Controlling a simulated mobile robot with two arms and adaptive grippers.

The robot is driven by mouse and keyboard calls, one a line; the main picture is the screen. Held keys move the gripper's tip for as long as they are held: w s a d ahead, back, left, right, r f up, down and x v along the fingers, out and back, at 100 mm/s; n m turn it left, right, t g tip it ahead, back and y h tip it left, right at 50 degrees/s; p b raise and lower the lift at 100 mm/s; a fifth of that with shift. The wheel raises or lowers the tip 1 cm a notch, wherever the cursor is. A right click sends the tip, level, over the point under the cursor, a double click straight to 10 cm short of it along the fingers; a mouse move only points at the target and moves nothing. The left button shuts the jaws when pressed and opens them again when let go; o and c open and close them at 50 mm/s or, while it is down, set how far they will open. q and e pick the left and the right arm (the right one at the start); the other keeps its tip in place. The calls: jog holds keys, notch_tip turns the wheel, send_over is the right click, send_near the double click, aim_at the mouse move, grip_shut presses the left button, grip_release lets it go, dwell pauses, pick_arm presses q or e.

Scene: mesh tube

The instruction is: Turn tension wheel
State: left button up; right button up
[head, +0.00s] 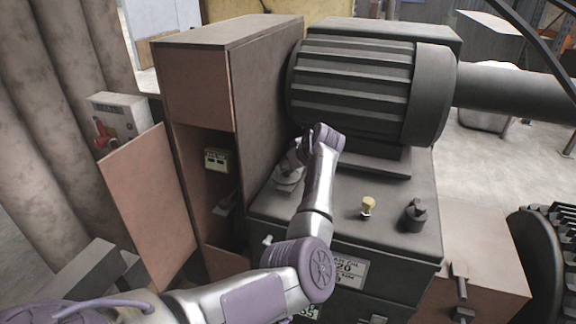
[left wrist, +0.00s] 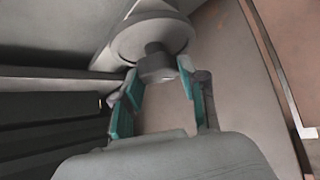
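The tension wheel appears to be the round grey part with a short stub (left wrist: 150,32) at the top of the left wrist view. In the head view a light grey round part (head: 287,180), probably the same wheel, sits on the machine's left side, partly hidden by my gripper. My left gripper (left wrist: 160,78) is open, with its teal-padded fingers spread on either side of the stub's end. I see a gap beside the stub, and cannot tell whether either finger touches it. My right gripper is not in view.
A large dark ribbed motor (head: 355,85) stands behind my left wrist. A tall brown cabinet (head: 255,100) with an open door (head: 150,205) is close on the left.

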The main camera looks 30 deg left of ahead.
pick_arm(q)
jog(key=shift+c, duration=1.1)
jog(key=shift+r+m+p, duration=0.15)
jog(key=shift+m+p, duration=0.15)
jog(key=shift+p, duration=0.3)
jog(key=m+t+h+p, duration=0.1)
jog(key=m+p, duration=0.1)
jog(key=p, duration=0.2)
jog(key=m+t+h+p, duration=0.2)
jog(key=m+p, duration=0.1)
jog(key=p, duration=0.1)
jog(key=m+t+h+p, duration=0.1)
jog(key=m+p, duration=0.2)
jog(key=p, duration=0.1)
jog(key=shift+s+a+r+t+h, duration=0.15)
jog(key=shift+s+a+t+h, duration=0.15)
jog(key=shift+a+t, duration=0.1)
jog(key=m+h+p, duration=0.1)
jog(key=m, duration=0.1)
jog(key=shift+a+m+t+h, duration=0.1)
jog(key=shift+m+t+h, duration=0.2)
jog(key=shift+h, duration=0.1)
jog(key=shift+f+m+h, duration=0.25)
jog(key=shift+m+h, duration=0.65)
jog(key=shift+m, duration=0.5)
jog(key=o, duration=1.1)
jog(key=shift+o, duration=0.2)
